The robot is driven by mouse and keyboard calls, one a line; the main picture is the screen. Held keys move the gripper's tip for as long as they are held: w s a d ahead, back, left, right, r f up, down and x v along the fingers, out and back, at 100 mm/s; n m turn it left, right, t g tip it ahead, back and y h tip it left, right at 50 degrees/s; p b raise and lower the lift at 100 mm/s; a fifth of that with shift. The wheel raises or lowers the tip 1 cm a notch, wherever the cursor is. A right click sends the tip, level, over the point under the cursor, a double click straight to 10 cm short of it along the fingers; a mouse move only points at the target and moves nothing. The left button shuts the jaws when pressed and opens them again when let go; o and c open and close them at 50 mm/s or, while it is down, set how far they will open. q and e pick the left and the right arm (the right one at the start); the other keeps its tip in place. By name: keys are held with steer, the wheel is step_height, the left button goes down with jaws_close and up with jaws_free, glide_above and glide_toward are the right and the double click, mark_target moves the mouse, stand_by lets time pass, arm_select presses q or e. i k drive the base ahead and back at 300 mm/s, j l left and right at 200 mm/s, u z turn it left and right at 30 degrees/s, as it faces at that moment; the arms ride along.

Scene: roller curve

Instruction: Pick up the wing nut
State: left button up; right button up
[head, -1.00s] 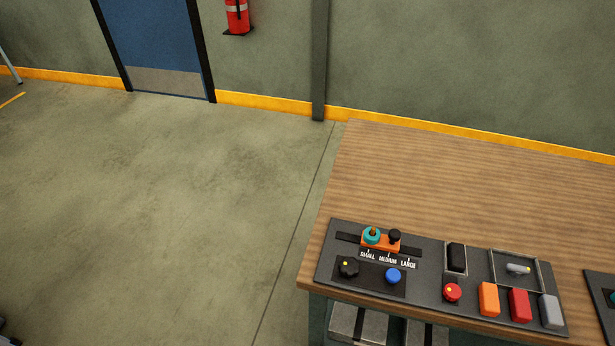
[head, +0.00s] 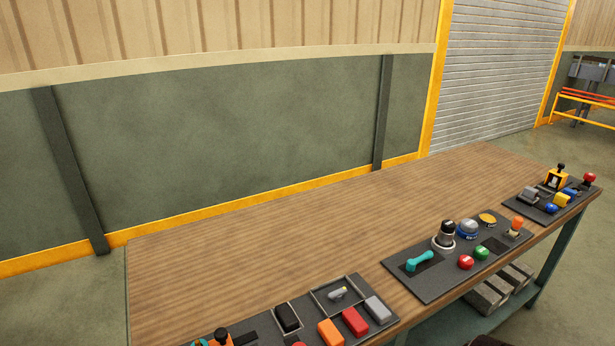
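I cannot make out a clear wing nut. Neither of my grippers is in view.
A long wooden workbench (head: 240,270) runs along the wall, its back half bare. Dark panels with several buttons, knobs and levers line its front edge, including a middle panel (head: 440,283) and a far right panel (head: 530,207). Grey blocks (head: 484,300) lie on the lower shelf.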

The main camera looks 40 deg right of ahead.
mark_target(336, 295)
steer(key=z, duration=1.6)
